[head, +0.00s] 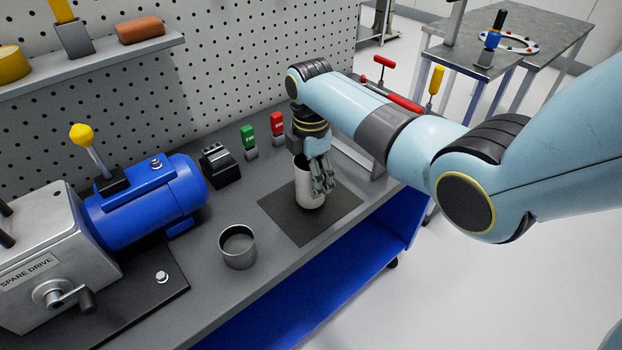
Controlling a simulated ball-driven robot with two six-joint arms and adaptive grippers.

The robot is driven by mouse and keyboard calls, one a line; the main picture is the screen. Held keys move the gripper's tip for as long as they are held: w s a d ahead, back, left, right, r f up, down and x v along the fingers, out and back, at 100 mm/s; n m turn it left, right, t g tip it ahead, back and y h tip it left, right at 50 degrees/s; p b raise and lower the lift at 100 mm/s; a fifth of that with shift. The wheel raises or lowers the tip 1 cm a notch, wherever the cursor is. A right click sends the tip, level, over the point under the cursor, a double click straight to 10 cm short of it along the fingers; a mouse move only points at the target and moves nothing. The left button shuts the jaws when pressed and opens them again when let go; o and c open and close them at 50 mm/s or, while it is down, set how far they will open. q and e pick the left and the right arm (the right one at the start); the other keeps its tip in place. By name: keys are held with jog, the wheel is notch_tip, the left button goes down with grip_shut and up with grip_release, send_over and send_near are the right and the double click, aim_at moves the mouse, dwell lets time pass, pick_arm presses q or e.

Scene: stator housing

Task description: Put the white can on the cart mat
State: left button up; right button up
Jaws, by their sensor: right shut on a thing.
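The white can (303,193) stands upright over the dark cart mat (285,220), its base appearing to rest on the mat's middle. My right gripper (322,187) points down from above and is shut on the can's wall. The fingers hide part of the can's right side and rim. My left gripper does not show.
An empty grey cup (238,247) stands left of the mat. A blue motor (150,203), a black block (219,166), a green switch (249,141) and a red switch (278,126) are behind. The pegboard (240,60) bounds the back; the blue cart edge (330,270) drops off in front.

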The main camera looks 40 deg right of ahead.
jog(key=shift+f, duration=0.7)
jog(key=o, duration=1.4)
jog(key=shift+r, duration=0.1)
notch_tip(320, 180, up, 12)
jog(key=shift+w+f, duration=0.1)
jog(key=shift+w, duration=0.05)
